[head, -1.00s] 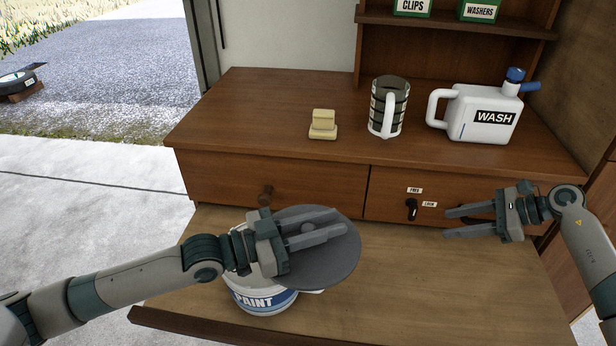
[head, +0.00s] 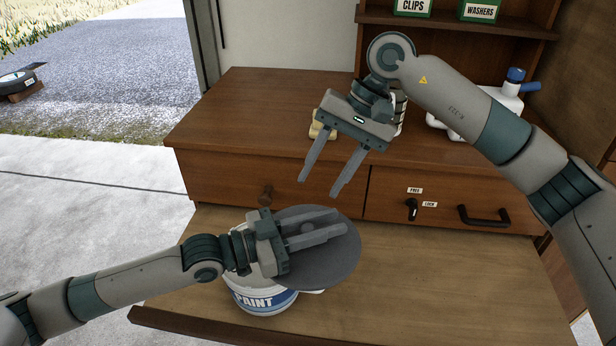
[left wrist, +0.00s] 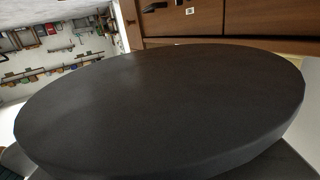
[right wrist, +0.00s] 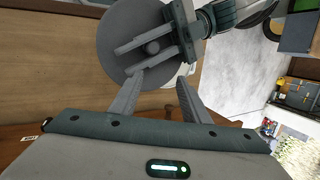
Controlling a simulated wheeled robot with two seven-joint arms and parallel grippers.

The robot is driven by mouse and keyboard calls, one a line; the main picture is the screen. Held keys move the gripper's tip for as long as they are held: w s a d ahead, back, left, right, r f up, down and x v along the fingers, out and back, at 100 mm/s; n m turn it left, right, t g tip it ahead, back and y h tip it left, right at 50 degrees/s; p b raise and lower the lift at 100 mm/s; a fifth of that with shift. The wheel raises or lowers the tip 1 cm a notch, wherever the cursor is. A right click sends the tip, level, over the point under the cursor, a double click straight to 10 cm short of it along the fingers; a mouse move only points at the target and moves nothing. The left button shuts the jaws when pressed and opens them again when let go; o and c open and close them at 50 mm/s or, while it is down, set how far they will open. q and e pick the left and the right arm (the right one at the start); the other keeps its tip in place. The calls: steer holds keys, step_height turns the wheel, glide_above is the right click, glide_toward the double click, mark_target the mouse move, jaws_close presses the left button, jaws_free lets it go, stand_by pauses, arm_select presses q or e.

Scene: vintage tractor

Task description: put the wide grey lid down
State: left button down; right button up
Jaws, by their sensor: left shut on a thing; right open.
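The wide grey lid (head: 330,262) is a flat dark round disc with a small knob. My left gripper (head: 326,232) is shut on the lid's knob and holds it tilted over the paint can (head: 262,299). The lid fills most of the left wrist view (left wrist: 160,110) and also shows in the right wrist view (right wrist: 125,70). The can is white with a blue "PAINT" label, and the lid and gripper hide part of its top. My right gripper (head: 318,188) is open and empty, above and behind the lid, in front of the drawers.
A wooden worktop (head: 450,285) has free room right of the can. Behind it are drawers with a black handle (head: 484,216) and a lock knob (head: 411,209). On the upper shelf, my right arm partly hides a yellow block, a mug and a white jug (head: 505,100).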

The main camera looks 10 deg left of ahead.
mark_target(308, 228)
steer(key=s+a+r+n+t+h, duration=0.1)
steer(key=s+a+r+n+h, duration=0.1)
steer(key=s+r+n+h, duration=0.1)
steer(key=shift+s+a+r+n+t+h, duration=0.15)
steer(key=shift+s+n+t+h, duration=0.25)
steer(key=shift+s+n+h, duration=0.9)
steer(key=shift+w+y, duration=0.15)
steer(key=shift+y, duration=0.25)
step_height(308, 228, down, 12)
steer(key=c, duration=1)
arm_select(q)
steer(key=c, duration=1.4)
jaws_free()
arm_select(e)
steer(key=shift+c, duration=0.2)
arm_select(q)
steer(key=shift+v, duration=6)
